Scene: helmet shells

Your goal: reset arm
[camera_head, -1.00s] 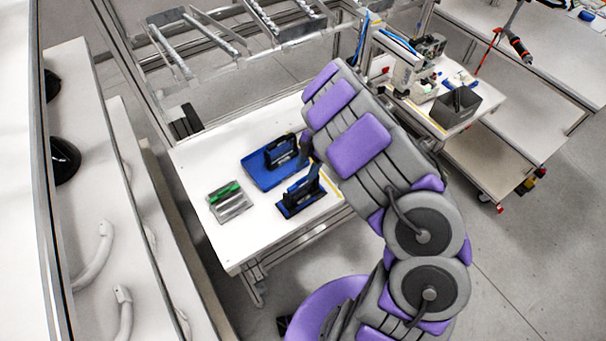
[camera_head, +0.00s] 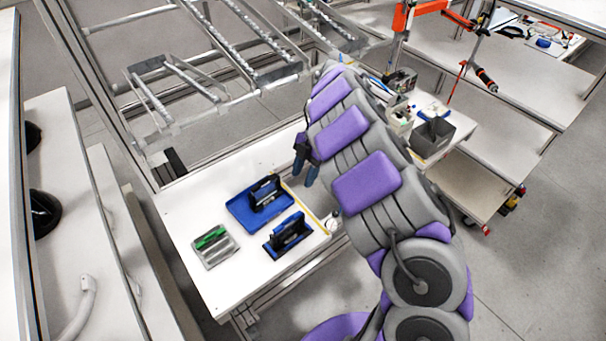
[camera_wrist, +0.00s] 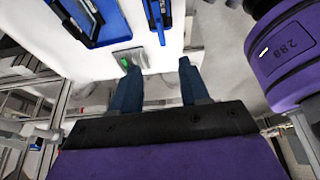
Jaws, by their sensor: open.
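My gripper (camera_head: 306,160) is above the right part of the white table (camera_head: 182,212) in the head view, with its fingers apart and nothing between them. In the wrist view my gripper (camera_wrist: 160,82) also shows its two blue fingers spread wide. My purple and grey arm runs from the lower right up to it. The gripper is apart from the blue tray and the fixtures below.
A blue tray (camera_head: 240,213) holds a dark-handled fixture (camera_head: 265,192). A second blue fixture (camera_head: 288,236) stands nearer. A grey block with a green part (camera_head: 214,246) lies at left. A metal rack (camera_head: 215,100) rises behind; a grey bin (camera_head: 432,137) stands at right.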

